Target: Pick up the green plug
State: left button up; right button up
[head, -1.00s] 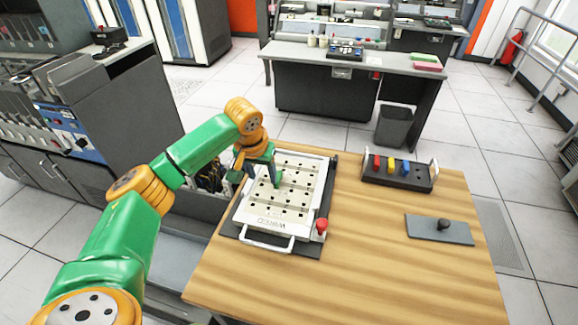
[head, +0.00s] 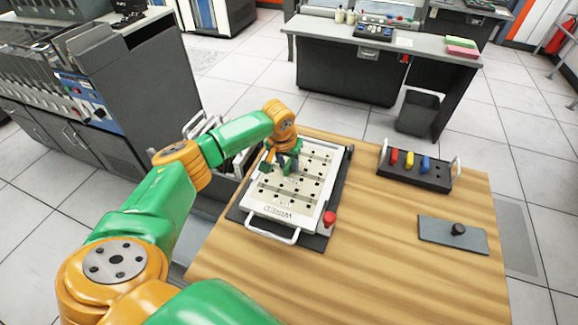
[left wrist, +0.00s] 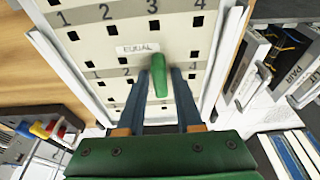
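In the head view the left gripper (head: 287,168) is low over the upper part of the board (head: 270,205), and the plug cannot be told apart from the green gripper there. My right gripper is not in view.
A black rack (head: 434,181) with red, yellow and blue plugs stands at the table's back right. A grey plate with a black knob (head: 458,229) lies in front of it. A red knob (head: 329,219) sits at the board's near right corner. The table's (head: 370,270) front is clear.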

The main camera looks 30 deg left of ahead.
aim_at(288, 161)
pick_arm(q)
jog(key=shift+s+r, duration=0.1)
grip_shut()
jog(key=shift+r, duration=0.35)
notch_tip(288, 161, up, 3)
jog(key=shift+a+f, duration=0.1)
jog(key=shift+a, duration=0.05)
jog(key=s+a+r+p, duration=0.1)
jog(key=s+a+r, duration=0.3)
jog(key=r, duration=0.3)
jog(key=s+a+r+p, duration=0.1)
jog(key=s+a+r, duration=0.4)
jog(key=r, duration=0.2)
jog(key=shift+s+a+r+p, duration=0.25)
jog(key=shift+a+p, duration=0.1)
jog(key=shift+a, duration=0.05)
